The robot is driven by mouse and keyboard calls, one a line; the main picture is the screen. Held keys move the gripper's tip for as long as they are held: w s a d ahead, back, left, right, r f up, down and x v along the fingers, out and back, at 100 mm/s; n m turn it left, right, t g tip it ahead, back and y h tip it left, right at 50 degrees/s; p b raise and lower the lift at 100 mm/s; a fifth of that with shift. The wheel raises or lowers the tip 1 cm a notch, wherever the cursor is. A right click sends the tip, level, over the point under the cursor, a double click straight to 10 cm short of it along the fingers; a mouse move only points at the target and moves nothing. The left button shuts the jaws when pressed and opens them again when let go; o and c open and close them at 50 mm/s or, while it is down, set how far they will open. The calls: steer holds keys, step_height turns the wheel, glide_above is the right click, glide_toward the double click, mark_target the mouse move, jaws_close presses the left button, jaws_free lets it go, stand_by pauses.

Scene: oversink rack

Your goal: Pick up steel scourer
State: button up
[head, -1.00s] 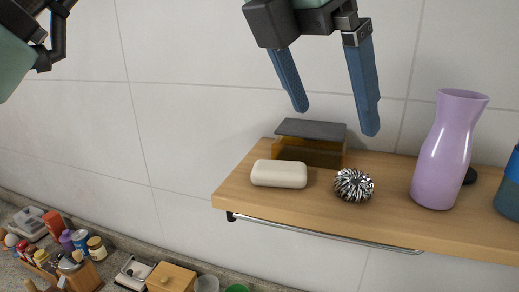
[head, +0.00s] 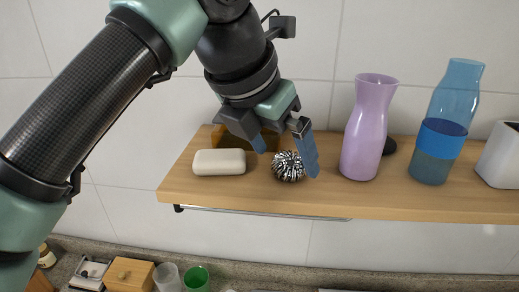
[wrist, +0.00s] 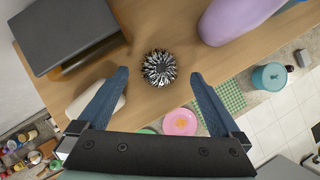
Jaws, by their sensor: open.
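The steel scourer (head: 288,166) is a shiny, round, coiled metal ball on the wooden shelf (head: 440,204), between a white soap bar and a purple vase. It also shows in the wrist view (wrist: 159,67), centred a little beyond the fingertips. My gripper (head: 287,163) is open, with its blue fingers pointing down at the scourer. In the head view one finger is at the scourer's left and the other at its right, overlapping its edge. In the wrist view the gripper (wrist: 158,72) holds nothing, and the scourer lies between the lines of the two fingers.
The soap bar (head: 220,162) lies close left of the scourer. A dark-lidded amber box (wrist: 68,35) stands behind. The purple vase (head: 366,130) stands to the right, then a blue bottle (head: 443,115) and a white container (head: 502,155). A rail (head: 265,213) runs under the shelf's front edge.

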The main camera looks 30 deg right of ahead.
mark_target(284, 163)
steer(key=shift+x, duration=1)
steer(key=c, duration=1.4)
steer(key=shift+o, duration=0.2)
steer(key=shift+r, duration=0.1)
step_height(284, 163, up, 10)
steer(key=b, duration=0.2)
